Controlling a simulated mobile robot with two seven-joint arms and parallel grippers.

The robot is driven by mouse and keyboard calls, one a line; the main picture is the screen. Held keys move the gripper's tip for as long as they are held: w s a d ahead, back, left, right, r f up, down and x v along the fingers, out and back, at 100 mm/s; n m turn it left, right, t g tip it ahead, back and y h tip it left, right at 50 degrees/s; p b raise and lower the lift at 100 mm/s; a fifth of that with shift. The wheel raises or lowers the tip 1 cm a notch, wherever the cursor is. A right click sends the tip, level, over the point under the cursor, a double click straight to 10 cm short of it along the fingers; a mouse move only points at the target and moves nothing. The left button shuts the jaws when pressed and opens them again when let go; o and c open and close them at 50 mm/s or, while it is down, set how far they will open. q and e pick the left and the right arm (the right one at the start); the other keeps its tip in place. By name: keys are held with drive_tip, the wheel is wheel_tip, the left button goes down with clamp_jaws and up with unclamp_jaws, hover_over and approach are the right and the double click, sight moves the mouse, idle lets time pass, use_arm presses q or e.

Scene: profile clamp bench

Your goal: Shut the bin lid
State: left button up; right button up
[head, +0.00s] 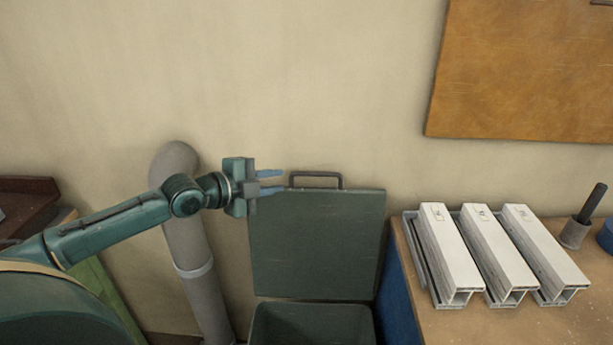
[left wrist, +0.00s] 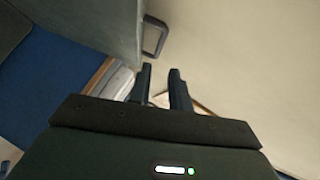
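The bin lid (head: 318,245) is a dark green panel that stands raised, nearly upright, against the wall behind the bin (head: 312,325). A dark loop handle (head: 316,175) sits on its top edge. The bin's open mouth shows at the bottom of the head view, its lower part cut off. My left gripper (head: 279,182) is just left of the handle, fingers apart and pointing toward it, with nothing between them. In the left wrist view the handle (left wrist: 154,37) is just ahead of the open fingers (left wrist: 161,85), not between them. My right gripper is not in view.
A bench (head: 470,325) stands right of the bin, holding several white profiles (head: 487,245) and a grey cup (head: 574,232) with a dark rod. A grey pipe (head: 190,255) runs down the wall left of the bin, behind my left arm.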

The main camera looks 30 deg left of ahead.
sight(312, 175)
use_arm(q)
drive_tip(key=p+x, duration=0.1)
drive_tip(key=x, duration=0.9)
drive_tip(key=shift+w+d+f, duration=0.1)
drive_tip(key=shift+w+f, duration=0.05)
clamp_jaws()
